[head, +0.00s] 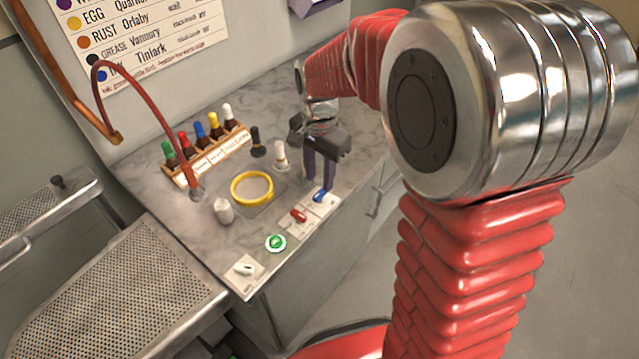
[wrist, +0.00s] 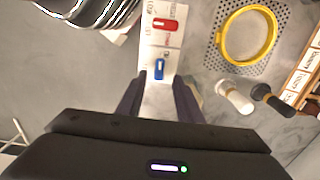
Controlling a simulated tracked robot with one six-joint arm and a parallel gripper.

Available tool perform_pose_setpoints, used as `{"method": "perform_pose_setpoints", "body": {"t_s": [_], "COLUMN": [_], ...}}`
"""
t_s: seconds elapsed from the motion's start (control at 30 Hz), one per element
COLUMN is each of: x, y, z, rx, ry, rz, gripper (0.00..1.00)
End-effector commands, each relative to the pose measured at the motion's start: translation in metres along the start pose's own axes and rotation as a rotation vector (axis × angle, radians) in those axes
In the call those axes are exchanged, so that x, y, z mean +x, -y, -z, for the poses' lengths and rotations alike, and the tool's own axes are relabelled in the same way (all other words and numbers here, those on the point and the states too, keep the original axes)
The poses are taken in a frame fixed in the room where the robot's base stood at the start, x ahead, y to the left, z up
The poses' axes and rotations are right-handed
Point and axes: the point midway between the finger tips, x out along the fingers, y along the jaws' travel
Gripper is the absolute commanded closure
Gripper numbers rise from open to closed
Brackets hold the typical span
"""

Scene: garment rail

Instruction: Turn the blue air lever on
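The blue air lever (head: 320,196) is a small blue handle on a white plate at the right front edge of the marble counter. In the wrist view the blue lever (wrist: 159,68) lies just past the fingertips, in line with the gap between them. My gripper (head: 318,184) points down above the lever with its two dark fingers apart and nothing between them. In the wrist view my gripper (wrist: 158,84) is also open. I cannot tell exactly how high the tips are above the lever; no contact shows.
A red lever (head: 298,215) sits next to the blue one, then a green button (head: 275,242) and a white switch (head: 243,268). A yellow ring (head: 252,187), a white-capped bottle (head: 281,156) and a dark-capped bottle (head: 257,142) stand close by. A bottle rack (head: 213,157) is behind.

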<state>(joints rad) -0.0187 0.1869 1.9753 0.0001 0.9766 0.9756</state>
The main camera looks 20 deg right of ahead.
Motion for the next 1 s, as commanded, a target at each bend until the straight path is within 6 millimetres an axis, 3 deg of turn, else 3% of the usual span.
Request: {"method": "perform_pose_setpoints", "body": {"t_s": [0.3, 0.5, 1.0], "x": [-0.057, -0.084, -0.091], "y": [0.001, 0.001, 0.001], "z": [0.001, 0.001, 0.001], "rx": [0.000, 0.000, 0.000], "ry": [-0.002, -0.001, 0.000], "rz": [0.003, 0.002, 0.001], "gripper": [0.67, 0.67, 0.67]}}
